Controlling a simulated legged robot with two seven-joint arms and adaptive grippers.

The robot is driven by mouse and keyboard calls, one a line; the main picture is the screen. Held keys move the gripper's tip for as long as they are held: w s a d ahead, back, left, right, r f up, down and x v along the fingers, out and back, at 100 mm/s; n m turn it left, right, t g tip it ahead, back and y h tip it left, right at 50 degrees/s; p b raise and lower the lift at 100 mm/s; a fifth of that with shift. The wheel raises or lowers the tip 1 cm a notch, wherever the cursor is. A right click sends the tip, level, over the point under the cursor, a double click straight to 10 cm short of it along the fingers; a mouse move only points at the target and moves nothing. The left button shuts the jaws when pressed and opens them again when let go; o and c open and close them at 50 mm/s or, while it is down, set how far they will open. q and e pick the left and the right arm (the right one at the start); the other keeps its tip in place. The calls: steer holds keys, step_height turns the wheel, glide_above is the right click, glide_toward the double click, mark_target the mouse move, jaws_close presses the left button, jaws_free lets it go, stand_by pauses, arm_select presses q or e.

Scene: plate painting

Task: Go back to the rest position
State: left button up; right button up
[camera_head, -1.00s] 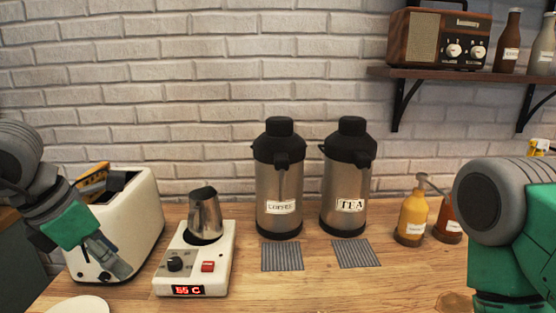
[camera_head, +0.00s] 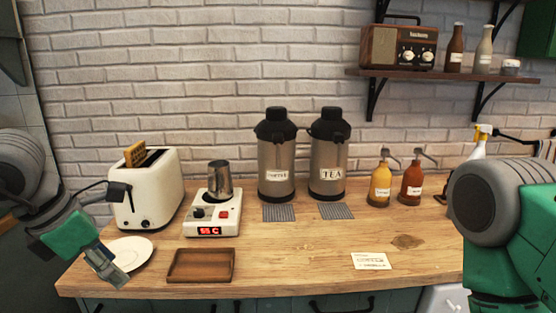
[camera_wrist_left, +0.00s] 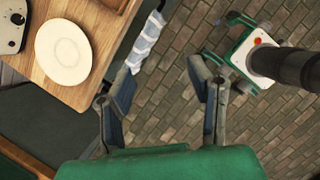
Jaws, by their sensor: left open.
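My left gripper (camera_head: 106,268) is in the head view at lower left, in front of the counter's left end, close to the white plate (camera_head: 134,249). In the left wrist view its two fingers (camera_wrist_left: 165,85) are spread apart with nothing between them, above the brick floor. The plate (camera_wrist_left: 63,52) lies on the counter to the left of the fingers there. My right arm shows at the right edge of the head view, but its gripper is out of view.
A wooden counter (camera_head: 300,262) holds a toaster (camera_head: 147,193) with bread, a metal pitcher (camera_head: 219,178) on a warmer (camera_head: 212,215), coffee (camera_head: 277,160) and tea (camera_head: 329,160) dispensers, syrup bottles (camera_head: 380,186) and a wooden tray (camera_head: 202,278). The counter's front right is mostly clear.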

arm_select(q)
steer(key=s+a+f+m+y+b, duration=0.1)
steer(key=s+a+f+m+y, duration=0.15)
steer(key=f+m, duration=0.65)
steer(key=s+a+f+m+y+b, duration=0.1)
steer(key=s+f+m+y, duration=0.2)
steer(key=f, duration=1.2)
steer(key=s+d+f+m+g+h+b, duration=0.1)
steer(key=s+d+f+m+g+h, duration=0.1)
steer(key=s+f+m, duration=1.1)
steer(key=s+m+g+h, duration=0.1)
steer(key=s+m, duration=0.2)
steer(key=s, duration=0.1)
steer(key=shift+d+f, duration=0.15)
steer(key=shift+d, duration=0.05)
arm_select(e)
steer(key=f, duration=0.3)
steer(key=shift+w+d+f, duration=0.1)
steer(key=shift+w, duration=0.2)
